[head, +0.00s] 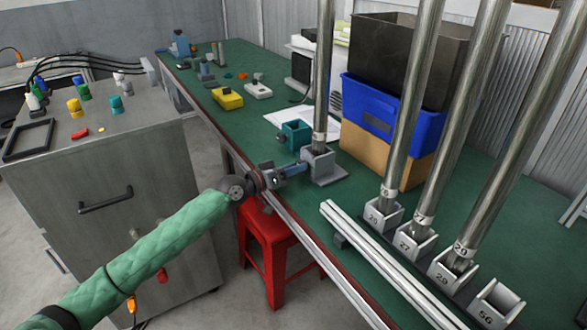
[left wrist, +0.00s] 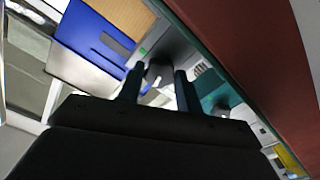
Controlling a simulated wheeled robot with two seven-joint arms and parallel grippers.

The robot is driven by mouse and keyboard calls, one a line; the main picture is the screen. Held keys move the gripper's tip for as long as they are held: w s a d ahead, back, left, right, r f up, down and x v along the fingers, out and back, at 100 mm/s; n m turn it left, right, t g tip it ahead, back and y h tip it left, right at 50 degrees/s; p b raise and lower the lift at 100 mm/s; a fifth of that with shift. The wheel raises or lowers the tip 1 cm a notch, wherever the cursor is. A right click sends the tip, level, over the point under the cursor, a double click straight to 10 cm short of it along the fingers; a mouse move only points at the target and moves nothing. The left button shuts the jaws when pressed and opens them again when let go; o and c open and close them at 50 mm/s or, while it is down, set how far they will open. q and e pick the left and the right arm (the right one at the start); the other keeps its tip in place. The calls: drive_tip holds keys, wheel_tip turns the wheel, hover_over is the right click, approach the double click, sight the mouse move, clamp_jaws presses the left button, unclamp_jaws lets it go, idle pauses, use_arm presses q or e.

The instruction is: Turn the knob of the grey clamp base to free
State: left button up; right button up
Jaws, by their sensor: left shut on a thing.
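The grey clamp base (head: 328,175) stands near the front edge of the green table, with a steel pole (head: 323,75) upright in it. My left gripper (head: 302,168) reaches in from the left and its fingertips are at the side of the clamp base. In the left wrist view, a dark round knob (left wrist: 159,74) sits between the two fingers, in front of the grey base (left wrist: 172,42). My left gripper (left wrist: 159,82) is shut on this knob. The knob's pointing direction cannot be made out. A small green mark shows on the base beside it. My right gripper is not in view.
A blue crate (head: 392,110) on a cardboard box is behind the clamp base. More poles stand in numbered holders (head: 415,243) at right. A red stool (head: 270,240) is below the table edge.

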use_arm(q)
drive_tip(key=o, duration=1)
drive_tip(key=b+v, duration=0.1)
drive_tip(key=v, duration=0.6)
drive_tip(key=shift+s+a+b, duration=0.2)
drive_tip(key=shift+a+b, duration=0.1)
drive_tip(key=shift+a, duration=0.05)
